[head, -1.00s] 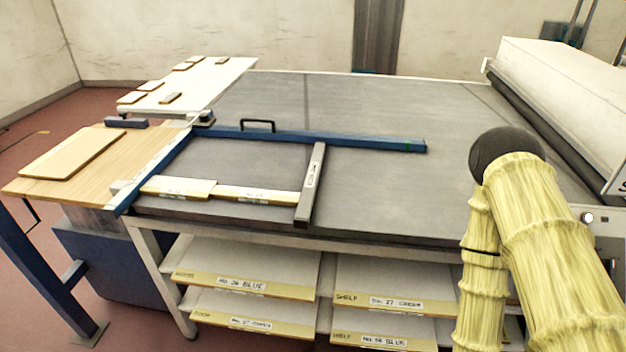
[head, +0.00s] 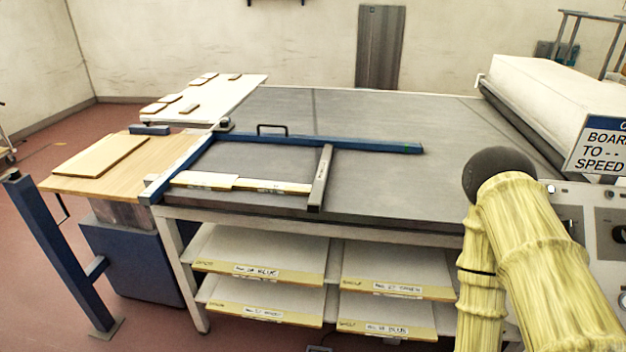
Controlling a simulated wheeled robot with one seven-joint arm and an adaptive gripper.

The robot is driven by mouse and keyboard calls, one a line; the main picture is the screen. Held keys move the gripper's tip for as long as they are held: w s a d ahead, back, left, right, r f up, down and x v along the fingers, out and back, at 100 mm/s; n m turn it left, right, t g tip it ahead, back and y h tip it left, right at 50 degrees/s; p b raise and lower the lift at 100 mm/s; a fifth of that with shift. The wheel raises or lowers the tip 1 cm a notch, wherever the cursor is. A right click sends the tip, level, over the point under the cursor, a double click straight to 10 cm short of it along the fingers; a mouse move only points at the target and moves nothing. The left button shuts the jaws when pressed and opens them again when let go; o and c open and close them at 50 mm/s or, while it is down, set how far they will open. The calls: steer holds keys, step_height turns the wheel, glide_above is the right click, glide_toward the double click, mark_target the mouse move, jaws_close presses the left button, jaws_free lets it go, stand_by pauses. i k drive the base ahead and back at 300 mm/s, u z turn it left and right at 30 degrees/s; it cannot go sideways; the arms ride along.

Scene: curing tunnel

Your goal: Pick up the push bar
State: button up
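A short grey bar (head: 320,178) with a pale label lies on the dark belt table (head: 390,185), running from the blue rail to the front edge. I take it as the push bar, but its label is too small to read. A second blue rail (head: 182,168) runs along the left side. My arm, in a yellow sleeve, shows at the right, clear of the bar. My gripper is not in view.
Pale strips (head: 240,184) lie left of the grey bar. A wooden side table (head: 75,185) holds a board (head: 100,157). Labelled shelves (head: 395,275) sit under the belt. A white tunnel housing (head: 545,95) and control panel (head: 600,215) stand right.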

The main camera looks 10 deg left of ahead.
mark_target(314, 205)
steer(key=u, duration=0.75)
steer(key=i, duration=0.7)
steer(key=z, duration=0.25)
